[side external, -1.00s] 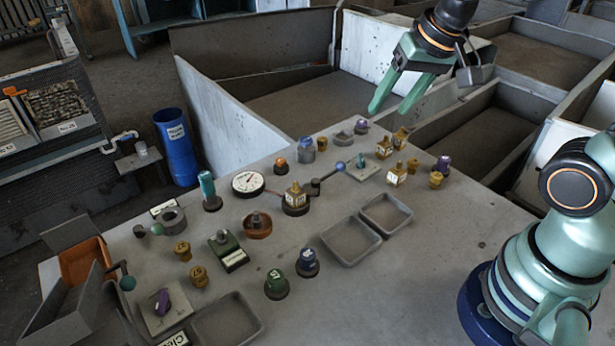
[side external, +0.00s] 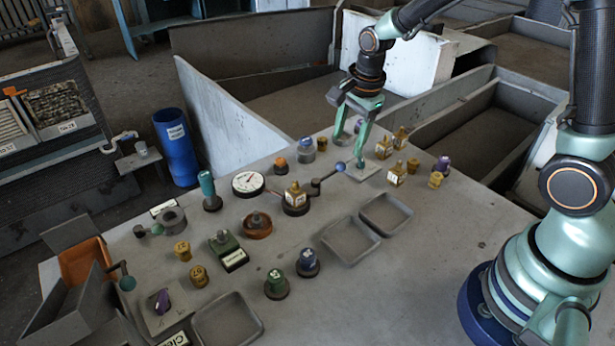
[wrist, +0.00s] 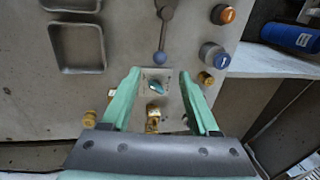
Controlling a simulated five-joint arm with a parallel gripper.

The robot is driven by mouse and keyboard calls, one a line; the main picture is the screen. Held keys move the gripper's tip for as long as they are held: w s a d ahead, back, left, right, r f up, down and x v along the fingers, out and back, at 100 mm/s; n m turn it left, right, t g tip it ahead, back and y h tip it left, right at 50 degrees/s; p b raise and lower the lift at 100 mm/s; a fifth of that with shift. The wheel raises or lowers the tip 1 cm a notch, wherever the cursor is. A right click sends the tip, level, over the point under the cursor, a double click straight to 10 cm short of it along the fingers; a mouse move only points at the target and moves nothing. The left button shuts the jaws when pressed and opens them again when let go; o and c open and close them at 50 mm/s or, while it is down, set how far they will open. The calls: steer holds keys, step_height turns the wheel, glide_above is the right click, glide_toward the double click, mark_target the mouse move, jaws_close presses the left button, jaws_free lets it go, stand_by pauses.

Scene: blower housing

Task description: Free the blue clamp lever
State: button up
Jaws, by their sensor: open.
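The blue clamp lever ends in a blue ball (side external: 340,166), on a dark arm (side external: 327,177) that runs to a round base (side external: 295,207) carrying a gold labelled block (side external: 295,194). In the wrist view the blue ball (wrist: 159,57) lies just beyond my fingertips, with the arm leading up and away. My gripper (side external: 350,153) is open and points down by the ball, holding nothing. In the wrist view my gripper (wrist: 160,73) has its two green fingers either side of a small teal knob (wrist: 155,86) on a square plate. In the side view the fingers hide this knob.
Several gold pieces (side external: 396,175) stand right of my gripper, along with a purple knob (side external: 442,164). A white dial (side external: 248,183) and a blue-topped cylinder (side external: 306,150) stand to the left. Two shallow grey trays (side external: 386,212) lie in front, with bare bench to their right.

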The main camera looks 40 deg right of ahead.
mark_target(341, 163)
steer(key=f, duration=0.2)
steer(key=w+f, duration=0.1)
steer(key=f, duration=0.4)
steer(key=shift+w+f, duration=0.25)
steer(key=shift+f, duration=0.15)
jaws_close()
stand_by(1.0)
